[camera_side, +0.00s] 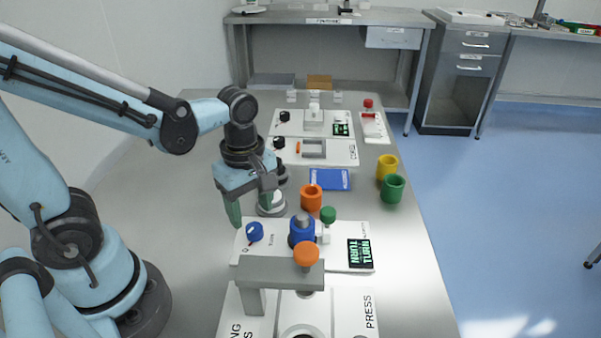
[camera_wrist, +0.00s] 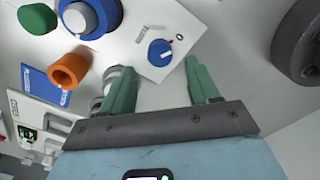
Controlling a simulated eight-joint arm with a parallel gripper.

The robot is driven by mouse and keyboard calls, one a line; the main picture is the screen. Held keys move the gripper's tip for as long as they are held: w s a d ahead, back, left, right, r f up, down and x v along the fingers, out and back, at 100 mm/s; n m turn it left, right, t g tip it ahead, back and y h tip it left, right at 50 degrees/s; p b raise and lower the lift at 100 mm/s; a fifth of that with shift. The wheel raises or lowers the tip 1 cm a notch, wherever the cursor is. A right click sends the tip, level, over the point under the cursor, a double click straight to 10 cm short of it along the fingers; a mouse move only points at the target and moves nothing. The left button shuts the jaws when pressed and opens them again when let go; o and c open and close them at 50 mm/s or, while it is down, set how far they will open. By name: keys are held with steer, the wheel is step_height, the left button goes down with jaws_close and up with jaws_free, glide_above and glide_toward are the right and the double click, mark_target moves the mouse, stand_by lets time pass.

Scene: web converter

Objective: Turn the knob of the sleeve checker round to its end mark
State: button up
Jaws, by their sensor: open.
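The blue knob (camera_side: 254,232) sits at the left end of the white sleeve checker panel (camera_side: 338,259). The checker's screen (camera_side: 360,253) reads TURN. In the wrist view the knob (camera_wrist: 160,53) carries a white pointer line, with small marks on the panel beside it; I cannot tell which is the end mark. A blue sleeve (camera_side: 301,236) stands on the checker around a grey post. My gripper (camera_side: 250,210) is open and empty, pointing down, above and beyond the knob in the side view. In the wrist view its green fingertips (camera_wrist: 157,72) are apart, with the knob ahead between them.
Orange (camera_side: 311,196), yellow (camera_side: 387,166) and green (camera_side: 392,188) sleeves stand behind, near a blue pad (camera_side: 330,179).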

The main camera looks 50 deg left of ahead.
mark_target(253, 226)
steer(key=shift+f, duration=2.1)
steer(key=c, duration=1)
steer(key=shift+c, duration=0.2)
